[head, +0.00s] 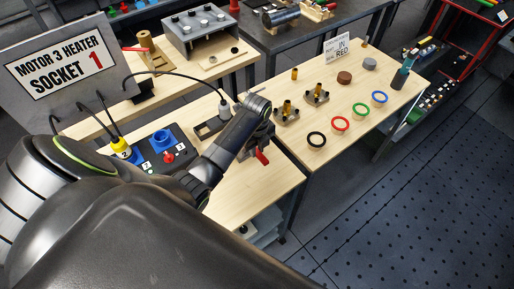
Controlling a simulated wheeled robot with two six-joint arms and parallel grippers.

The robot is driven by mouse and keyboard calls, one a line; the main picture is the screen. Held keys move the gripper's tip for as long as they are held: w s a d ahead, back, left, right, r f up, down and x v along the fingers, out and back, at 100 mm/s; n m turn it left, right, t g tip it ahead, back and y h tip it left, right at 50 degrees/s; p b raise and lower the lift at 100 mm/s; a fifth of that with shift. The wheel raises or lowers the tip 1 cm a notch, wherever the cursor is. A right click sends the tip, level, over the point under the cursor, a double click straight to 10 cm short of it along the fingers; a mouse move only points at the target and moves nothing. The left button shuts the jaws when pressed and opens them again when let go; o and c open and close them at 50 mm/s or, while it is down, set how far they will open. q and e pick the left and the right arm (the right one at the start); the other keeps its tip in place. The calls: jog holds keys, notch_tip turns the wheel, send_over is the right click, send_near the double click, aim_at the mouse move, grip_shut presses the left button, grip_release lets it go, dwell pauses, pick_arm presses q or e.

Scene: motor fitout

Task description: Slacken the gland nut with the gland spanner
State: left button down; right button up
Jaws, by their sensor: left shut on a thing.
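My left arm reaches from the lower left across the near bench, and its gripper (258,108) is at the bench's right end. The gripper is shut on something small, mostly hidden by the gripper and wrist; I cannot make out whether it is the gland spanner. A grey cable end (224,108) with a black cable stands upright just left of the gripper, by a grey block. I cannot tell whether the gland nut is on it. A red lever (262,157) shows below the gripper. My right gripper is out of view.
A sign (58,70) reads "MOTOR 3 HEATER SOCKET 1". A dark panel (150,155) with blue sockets and a yellow plug (121,148) is left of the arm. The right bench holds coloured rings (340,123), brass fittings and a small sign (337,48). Floor at right is clear.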

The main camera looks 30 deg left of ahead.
pick_arm(q)
jog(key=shift+w, duration=0.1)
dwell(0.3)
jog(key=shift+w+d+n, duration=0.2)
jog(key=shift+w+n, duration=0.25)
jog(key=shift+n, duration=0.15)
jog(key=shift+w, duration=0.1)
jog(key=shift+w+d+n, duration=0.1)
jog(key=shift+w+n, duration=0.3)
jog(key=shift+n, duration=0.2)
jog(key=shift+w+n, duration=0.55)
jog(key=shift+n, duration=0.05)
